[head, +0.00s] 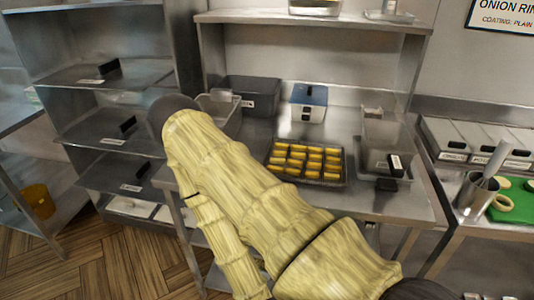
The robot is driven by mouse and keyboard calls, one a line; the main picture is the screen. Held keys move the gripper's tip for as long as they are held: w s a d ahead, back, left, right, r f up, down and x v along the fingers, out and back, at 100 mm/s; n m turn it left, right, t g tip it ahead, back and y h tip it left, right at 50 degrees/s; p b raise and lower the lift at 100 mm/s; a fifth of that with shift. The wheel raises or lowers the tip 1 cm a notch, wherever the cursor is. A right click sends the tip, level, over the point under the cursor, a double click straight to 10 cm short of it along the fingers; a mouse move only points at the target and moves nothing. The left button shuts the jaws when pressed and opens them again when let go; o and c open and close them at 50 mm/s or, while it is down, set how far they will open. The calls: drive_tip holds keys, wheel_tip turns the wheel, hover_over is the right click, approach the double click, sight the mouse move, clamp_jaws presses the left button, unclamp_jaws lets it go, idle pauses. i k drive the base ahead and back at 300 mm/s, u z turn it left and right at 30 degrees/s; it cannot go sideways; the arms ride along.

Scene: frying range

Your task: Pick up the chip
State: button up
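Several yellow block-shaped pieces (297,155), which look like the chips, lie in rows in a dark tray (318,184) on the steel table. I cannot tell which single chip the task means. My arm, in a pale yellow ribbed cover, crosses the head view from the lower right to the upper left, left of and in front of the tray. My gripper does not show, so I cannot see whether it is open or holds anything.
A dark bin (250,92), a blue-and-white box (309,103) and a clear container (381,135) stand around the tray. A shelf (315,18) hangs above. A dark rack (108,75) stands left. At right are a metal pot (474,196) and a green board (518,205).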

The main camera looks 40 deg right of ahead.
sight(329, 176)
drive_tip(key=u, duration=1.05)
drive_tip(key=k, duration=1.05)
drive_tip(key=z, duration=1.5)
